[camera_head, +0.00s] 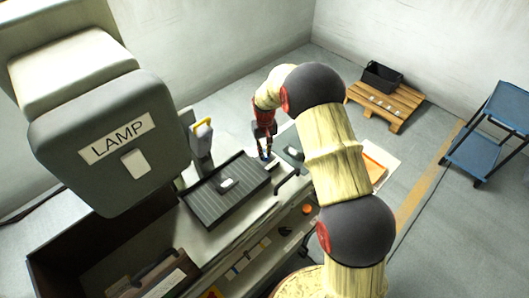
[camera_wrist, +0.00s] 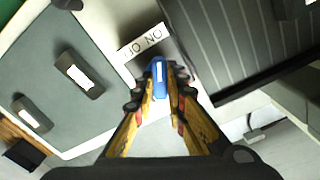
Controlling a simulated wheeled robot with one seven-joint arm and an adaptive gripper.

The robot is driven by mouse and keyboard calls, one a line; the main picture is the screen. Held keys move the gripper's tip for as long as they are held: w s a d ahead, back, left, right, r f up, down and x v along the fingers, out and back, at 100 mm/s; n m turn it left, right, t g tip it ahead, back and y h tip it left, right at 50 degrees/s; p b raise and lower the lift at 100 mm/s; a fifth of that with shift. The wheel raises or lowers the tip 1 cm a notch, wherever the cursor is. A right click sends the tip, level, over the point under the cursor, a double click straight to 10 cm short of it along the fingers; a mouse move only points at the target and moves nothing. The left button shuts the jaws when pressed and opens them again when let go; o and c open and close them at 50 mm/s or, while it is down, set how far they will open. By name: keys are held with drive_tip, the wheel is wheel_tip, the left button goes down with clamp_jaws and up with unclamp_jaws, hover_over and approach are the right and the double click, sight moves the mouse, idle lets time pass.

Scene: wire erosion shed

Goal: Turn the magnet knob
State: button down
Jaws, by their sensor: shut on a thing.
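The magnet knob (camera_wrist: 158,78) is a blue bar, seen in the wrist view between the fingertips of my gripper (camera_wrist: 160,90). The two yellow fingers are closed on it from both sides. A white label (camera_wrist: 144,41) beside the knob carries dark letters that read like "JO NO" from this side. The dark ribbed plate (camera_wrist: 235,40) lies right of the knob. In the head view my gripper (camera_head: 264,150) points down at the bench by the far end of the ribbed plate (camera_head: 225,193); the knob is too small to make out there.
A grey panel (camera_wrist: 45,75) with two dark labelled blocks lies left in the wrist view. In the head view a large lamp housing (camera_head: 110,140) stands at the left. A pallet (camera_head: 395,110) with a black bin and a blue cart (camera_head: 490,140) stand on open floor at the right.

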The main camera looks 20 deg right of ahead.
sight(265, 152)
drive_tip(key=shift+m, duration=1.5)
drive_tip(key=c, duration=1.8)
unclamp_jaws()
wheel_tip(265, 152, up, 12)
